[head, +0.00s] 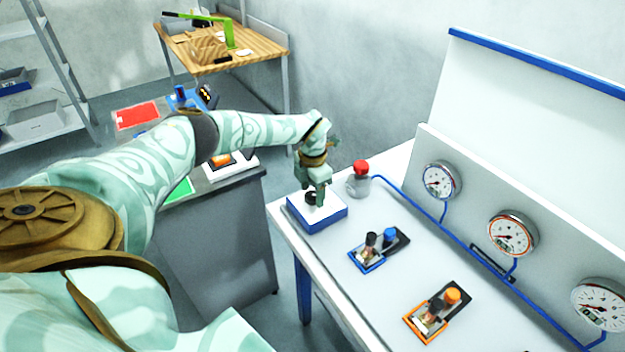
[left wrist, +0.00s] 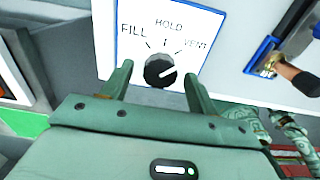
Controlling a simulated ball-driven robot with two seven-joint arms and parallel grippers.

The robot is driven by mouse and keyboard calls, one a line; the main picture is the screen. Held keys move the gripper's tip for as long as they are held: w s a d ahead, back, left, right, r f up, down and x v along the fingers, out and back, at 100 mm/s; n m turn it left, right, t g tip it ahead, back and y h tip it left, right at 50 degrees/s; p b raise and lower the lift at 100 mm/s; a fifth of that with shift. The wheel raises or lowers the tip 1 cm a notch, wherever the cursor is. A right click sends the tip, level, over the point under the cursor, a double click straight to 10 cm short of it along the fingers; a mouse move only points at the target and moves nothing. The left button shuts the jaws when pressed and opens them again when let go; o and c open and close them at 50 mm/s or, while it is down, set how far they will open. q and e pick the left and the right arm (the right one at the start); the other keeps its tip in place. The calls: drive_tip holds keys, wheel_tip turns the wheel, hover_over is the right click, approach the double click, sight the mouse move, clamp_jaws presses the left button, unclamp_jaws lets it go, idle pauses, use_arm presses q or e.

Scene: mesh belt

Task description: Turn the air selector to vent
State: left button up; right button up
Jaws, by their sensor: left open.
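The air selector (head: 330,214) is a white-topped box with a blue base at the near left corner of the bench. Its black knob (left wrist: 160,70) shows in the left wrist view below the printed words FILL, HOLD and VENT. The white mark on the knob points right and slightly up, on the VENT side. My left gripper (head: 317,190) is over the selector from above. In the left wrist view the gripper (left wrist: 158,76) is open, with one finger on each side of the knob and visible gaps between. My right gripper is not in view.
A red-capped fitting (head: 359,178) stands just behind the selector. Blue-framed (head: 372,258) and orange-framed (head: 430,322) valve units lie to the right. Gauges (head: 441,181) line the back panel. A grey cabinet (head: 222,240) stands left of the bench, a wooden table (head: 235,62) farther back.

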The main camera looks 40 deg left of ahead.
sight(312, 194)
use_arm(q)
wheel_tip(312, 194, up, 16)
drive_tip(key=p, duration=0.1)
drive_tip(key=shift+p, duration=0.3)
